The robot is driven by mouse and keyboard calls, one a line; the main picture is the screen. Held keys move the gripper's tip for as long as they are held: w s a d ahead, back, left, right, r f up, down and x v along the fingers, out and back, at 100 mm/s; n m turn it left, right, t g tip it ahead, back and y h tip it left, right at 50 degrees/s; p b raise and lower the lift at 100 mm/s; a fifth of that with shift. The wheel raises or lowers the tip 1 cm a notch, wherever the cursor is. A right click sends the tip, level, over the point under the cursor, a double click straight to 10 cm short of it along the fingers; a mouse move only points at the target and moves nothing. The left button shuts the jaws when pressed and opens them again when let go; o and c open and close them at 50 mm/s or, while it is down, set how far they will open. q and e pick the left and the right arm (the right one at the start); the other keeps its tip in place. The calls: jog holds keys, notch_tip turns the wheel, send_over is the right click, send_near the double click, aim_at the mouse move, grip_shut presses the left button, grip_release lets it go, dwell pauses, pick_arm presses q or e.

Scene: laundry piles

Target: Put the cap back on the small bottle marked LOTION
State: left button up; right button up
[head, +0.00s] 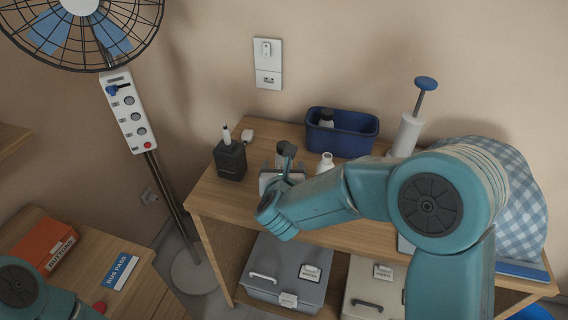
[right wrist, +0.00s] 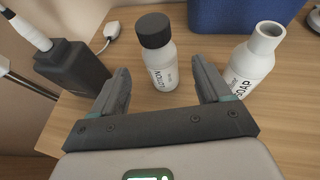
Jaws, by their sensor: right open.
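The small white bottle marked LOTION (right wrist: 162,73) stands upright on the wooden table, ahead of my right gripper in the right wrist view. A dark cap (right wrist: 154,30) sits on its top; I cannot tell whether it is fully seated. In the head view the dark cap (head: 287,148) shows just beyond the gripper, and the bottle below it is partly hidden. My right gripper (right wrist: 161,74) is open, with one finger on each side of the bottle and gaps visible. It also shows in the head view (head: 283,170). My left gripper is out of view.
An open white SOAP bottle (right wrist: 252,62) stands close to the right finger. A dark box (right wrist: 75,72) with a white pen-like item stands left. A blue bin (head: 342,134) is behind. A white pump dispenser (head: 406,134) and checked cloth (head: 512,190) are farther right.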

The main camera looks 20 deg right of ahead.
aim_at(283, 163)
jog(key=shift+w+d+f, duration=0.15)
jog(key=shift+w+f, duration=0.05)
jog(key=shift+w, duration=0.25)
jog(key=p+x, duration=0.1)
jog(key=x, duration=0.4)
jog(key=shift+w+d, duration=0.1)
jog(key=c, duration=1.2)
notch_tip(283, 163, up, 20)
jog(key=p, duration=0.3)
